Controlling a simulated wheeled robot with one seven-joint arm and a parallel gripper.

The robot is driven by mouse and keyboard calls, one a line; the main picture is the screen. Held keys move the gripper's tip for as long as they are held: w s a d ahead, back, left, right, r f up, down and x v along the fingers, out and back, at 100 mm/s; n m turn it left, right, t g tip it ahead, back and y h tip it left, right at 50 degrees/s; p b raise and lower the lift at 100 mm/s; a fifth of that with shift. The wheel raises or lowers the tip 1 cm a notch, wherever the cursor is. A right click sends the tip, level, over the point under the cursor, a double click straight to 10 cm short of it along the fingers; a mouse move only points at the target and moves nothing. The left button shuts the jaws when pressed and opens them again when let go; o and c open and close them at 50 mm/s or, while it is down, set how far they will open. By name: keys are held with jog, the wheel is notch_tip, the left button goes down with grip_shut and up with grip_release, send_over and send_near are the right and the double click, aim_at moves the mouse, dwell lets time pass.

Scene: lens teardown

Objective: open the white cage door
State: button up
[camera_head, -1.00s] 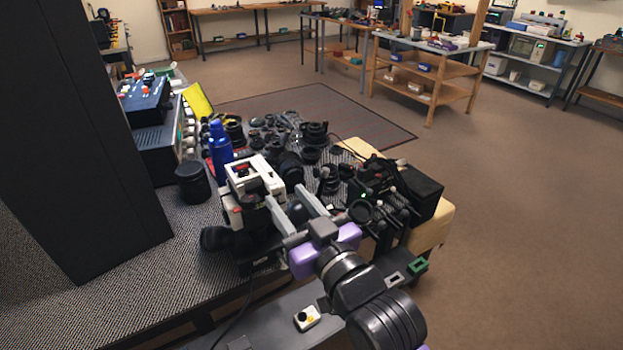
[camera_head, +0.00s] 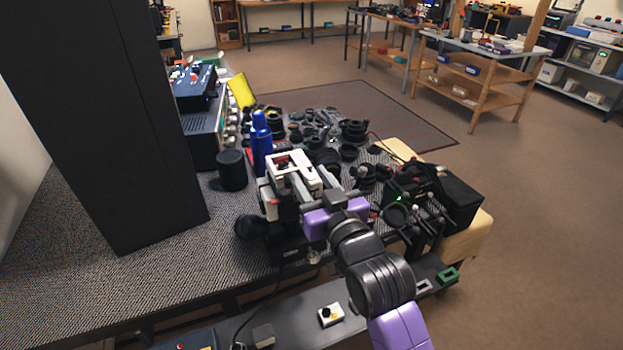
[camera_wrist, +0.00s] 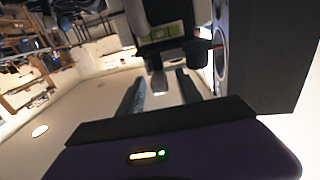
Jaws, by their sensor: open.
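The white cage door (camera_head: 290,164) appears as a white frame with a cut-out on top of a dark device on the crowded bench. My gripper (camera_head: 304,181) is open, with its fingers reaching over the near side of the white frame. In the wrist view my open gripper (camera_wrist: 158,88) has a finger on each side of a small dark stub (camera_wrist: 158,84) that hangs below the device. Nothing is clearly clamped. Whether the fingers touch the frame cannot be told. My wrist hides part of the device in the head view.
A blue bottle (camera_head: 262,146) and a black cylinder (camera_head: 231,170) stand left of the device. Lens parts crowd the bench behind. Black gear with knobs (camera_head: 408,205) stands close on the right. A small white box (camera_head: 330,315) sits on the lower shelf.

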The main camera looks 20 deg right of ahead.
jog(key=shift+c, duration=0.4)
grip_shut()
dwell(0.9)
